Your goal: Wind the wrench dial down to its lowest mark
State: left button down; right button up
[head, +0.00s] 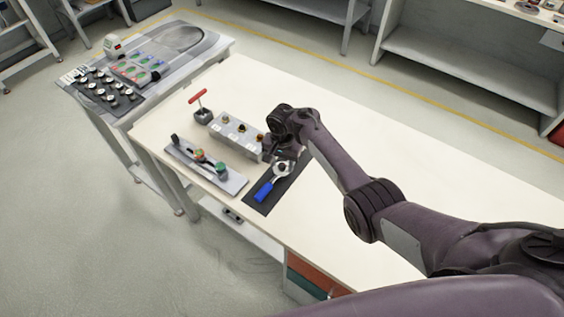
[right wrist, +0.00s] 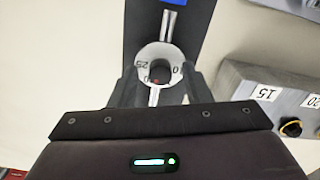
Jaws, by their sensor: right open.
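The wrench lies on a dark mat (head: 252,204) on the workbench, with its blue handle (head: 264,190) towards the front edge. Its pale round dial (head: 284,168) is at the other end, partly under my right gripper (head: 284,154). In the right wrist view the dial (right wrist: 147,61) is a grey ring with dark numbers, one reading 25, and a metal shaft through it. A small red mark shows near its middle. My right gripper (right wrist: 158,84) is open, with a dark finger on each side of the dial; contact cannot be told. My left gripper is out of view.
A grey box with several knobs (head: 231,130) stands close beside the gripper. A plate with a lever and coloured buttons (head: 228,184) lies left of the mat. A red T-handle (head: 198,97) stands behind. The bench's right side (head: 430,170) is largely clear.

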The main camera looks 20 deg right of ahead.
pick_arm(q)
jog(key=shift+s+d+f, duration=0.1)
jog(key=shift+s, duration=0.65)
pick_arm(e)
grip_shut()
